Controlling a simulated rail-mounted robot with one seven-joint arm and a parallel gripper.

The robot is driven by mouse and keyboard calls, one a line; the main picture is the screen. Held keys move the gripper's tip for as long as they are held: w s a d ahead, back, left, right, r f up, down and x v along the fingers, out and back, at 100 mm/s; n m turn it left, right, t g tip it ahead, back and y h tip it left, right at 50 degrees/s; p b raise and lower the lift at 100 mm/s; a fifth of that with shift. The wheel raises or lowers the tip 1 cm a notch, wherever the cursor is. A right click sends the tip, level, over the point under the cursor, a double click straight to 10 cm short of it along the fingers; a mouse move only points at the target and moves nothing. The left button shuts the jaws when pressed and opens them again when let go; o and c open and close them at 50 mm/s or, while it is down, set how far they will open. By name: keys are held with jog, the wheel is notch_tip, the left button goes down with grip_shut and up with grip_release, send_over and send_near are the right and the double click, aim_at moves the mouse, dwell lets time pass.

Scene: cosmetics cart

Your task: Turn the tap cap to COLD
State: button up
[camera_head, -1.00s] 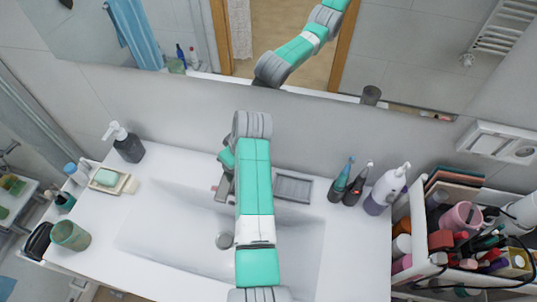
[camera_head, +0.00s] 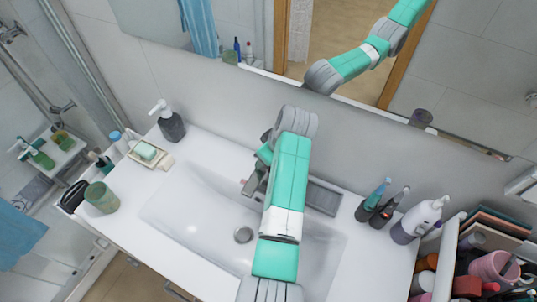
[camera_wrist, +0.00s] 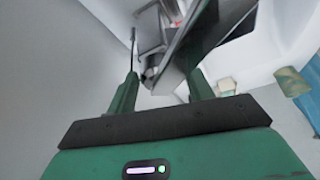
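The grey metal tap (camera_head: 254,182) stands at the back of the white basin, its spout pointing forward and left in the head view. My arm covers its right side and the cap, so the cap's setting and any COLD mark are hidden. My gripper (camera_wrist: 162,48) has its two green fingers spread apart in the wrist view. Metal parts of the tap (camera_wrist: 150,70) show between and beyond the fingers. I cannot tell whether either finger touches it. In the head view the gripper is mostly hidden behind my arm at the tap.
A dark soap bottle (camera_head: 171,125), a soap dish (camera_head: 148,153) and a green cup (camera_head: 101,197) stand left. Two toothbrush holders (camera_head: 368,208), a white pump bottle (camera_head: 418,220) and a filled cart (camera_head: 447,262) are right. The basin (camera_head: 185,225) is empty. A mirror is behind.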

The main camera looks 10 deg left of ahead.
jog(key=shift+o, duration=1.1)
jog(key=shift+d, duration=0.15)
jog(key=shift+r, duration=0.1)
jog(key=v, duration=0.7)
jog(key=shift+r, duration=0.25)
